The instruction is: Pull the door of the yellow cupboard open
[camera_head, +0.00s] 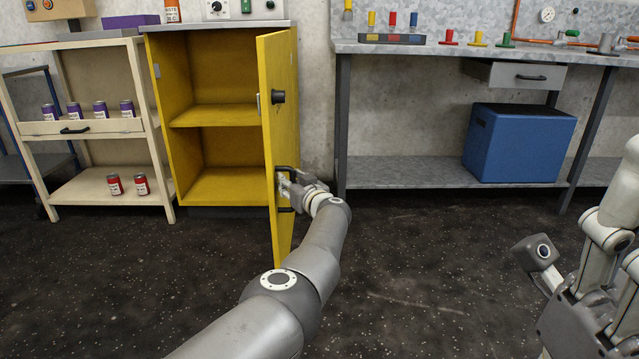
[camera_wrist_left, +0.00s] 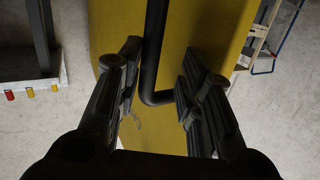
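The yellow cupboard (camera_head: 217,116) stands at the back left in the head view. Its door (camera_head: 283,100) is swung wide open toward me, and the two shelf spaces inside show. The door carries a black bar handle (camera_wrist_left: 157,50). My left gripper (camera_head: 287,186) is at this handle on the door's right-hand face. In the left wrist view its two dark fingers (camera_wrist_left: 156,90) stand apart, one on each side of the handle, with gaps between. My right arm shows at the right edge of the head view, but its finger state is unclear.
A cream shelf unit (camera_head: 97,127) with cans stands left of the cupboard. A grey workbench (camera_head: 480,50) is at the right, with a blue box (camera_head: 520,143) on its lower shelf. The dark floor (camera_head: 420,270) in front is clear.

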